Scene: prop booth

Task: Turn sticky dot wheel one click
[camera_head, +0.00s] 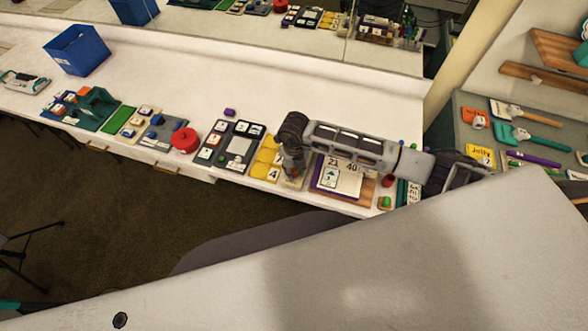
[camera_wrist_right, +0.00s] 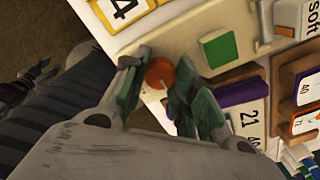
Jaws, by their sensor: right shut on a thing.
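The small orange-red round knob (camera_wrist_right: 160,73) shows in the right wrist view on a cream base beside a green square. I take it to be the sticky dot wheel. My right gripper (camera_wrist_right: 158,76) is shut on it, with one green finger on each side. In the head view my right gripper (camera_head: 292,180) points down at the counter's front edge, between the yellow cards and the calendar block. It hides the knob there. A teal and dark piece at the head view's lower left edge may be the tip of my left gripper; its jaws cannot be made out.
The calendar block (camera_head: 328,180) with "21" and "40" stands close right of my right gripper. Yellow number cards (camera_head: 262,170) lie close left. A red round thing (camera_head: 185,140) and a blue bin (camera_head: 77,50) are farther left. The counter behind is mostly clear.

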